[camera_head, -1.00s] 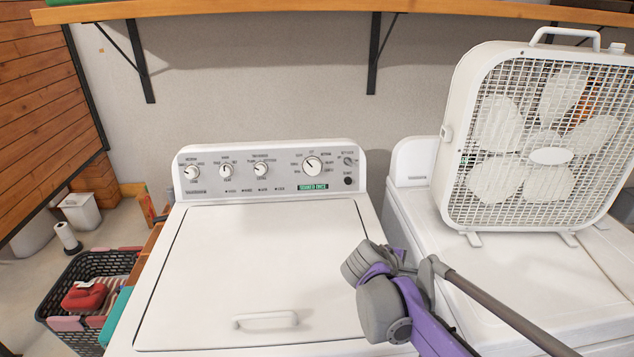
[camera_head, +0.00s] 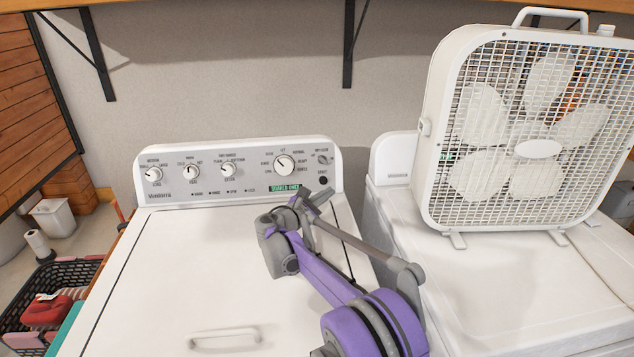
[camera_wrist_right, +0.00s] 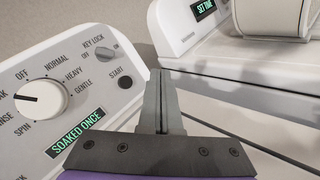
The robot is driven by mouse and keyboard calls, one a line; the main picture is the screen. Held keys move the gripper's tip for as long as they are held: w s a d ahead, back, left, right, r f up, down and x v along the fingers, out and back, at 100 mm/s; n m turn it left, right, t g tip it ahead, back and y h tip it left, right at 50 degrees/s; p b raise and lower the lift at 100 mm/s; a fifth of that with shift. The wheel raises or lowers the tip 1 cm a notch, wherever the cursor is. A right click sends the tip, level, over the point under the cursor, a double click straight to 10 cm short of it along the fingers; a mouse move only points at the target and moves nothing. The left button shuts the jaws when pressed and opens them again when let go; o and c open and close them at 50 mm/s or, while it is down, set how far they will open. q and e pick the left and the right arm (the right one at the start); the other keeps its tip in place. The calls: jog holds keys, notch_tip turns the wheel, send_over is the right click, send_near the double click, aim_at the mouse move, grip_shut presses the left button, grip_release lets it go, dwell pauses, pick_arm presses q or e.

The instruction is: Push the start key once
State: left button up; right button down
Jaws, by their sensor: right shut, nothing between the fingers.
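The start key (camera_head: 323,180) is a small round black button at the right end of the washer's control panel (camera_head: 258,186), below the key lock knob (camera_head: 323,160). In the right wrist view the start key (camera_wrist_right: 125,82) shows under the label START, just left of my fingertips. My right gripper (camera_head: 314,194) is shut and empty, in front of the panel's right end and a little below the key. In the right wrist view its closed fingers (camera_wrist_right: 161,80) point up toward the panel, apart from the key in the picture. My left gripper is not in view.
A green display (camera_head: 285,189) reads SOAKED ONCE. A box fan (camera_head: 540,150) stands on the white machine (camera_head: 480,270) at the right. A laundry basket (camera_head: 25,292) is on the floor at the left. A shelf bracket (camera_head: 348,45) is above the panel.

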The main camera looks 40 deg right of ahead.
jog(key=shift+w+d+f, duration=0.45)
jog(key=shift+w+d, duration=0.2)
jog(key=shift+w, duration=0.55)
jog(key=shift+w+d+f, duration=0.45)
jog(key=shift+w+d, duration=0.25)
jog(key=shift+w, duration=0.55)
jog(key=shift+w+d+f, duration=0.45)
jog(key=shift+w+d, duration=0.2)
jog(key=shift+w, duration=0.55)
jog(key=shift+p, duration=0.3)
jog(key=shift+w+d+f, duration=0.15)
jog(key=shift+w+d, duration=0.05)
jog(key=shift+w, duration=0.15)
jog(key=shift+w+d+f, duration=0.1)
jog(key=shift+w+d, duration=0.1)
jog(key=shift+w, duration=0.15)
jog(key=shift+s+a, duration=0.1)
jog(key=shift+s, duration=0.05)
jog(key=shift+s+a+r, duration=0.25)
jog(key=shift+s+a, duration=0.05)
jog(key=shift+s, duration=0.25)
jog(key=shift+s+a+r+b, duration=0.1)
jog(key=shift+s+a+r, duration=0.25)
jog(key=shift+s, duration=0.35)
jog(key=shift+s+a+r+b, duration=0.1)
jog(key=shift+s+a+r, duration=0.1)
jog(key=shift+s+a, duration=0.35)
jog(key=shift+s+a+r+b, duration=0.1)
jog(key=shift+s+a+r, duration=0.15)
jog(key=shift+s, duration=0.6)
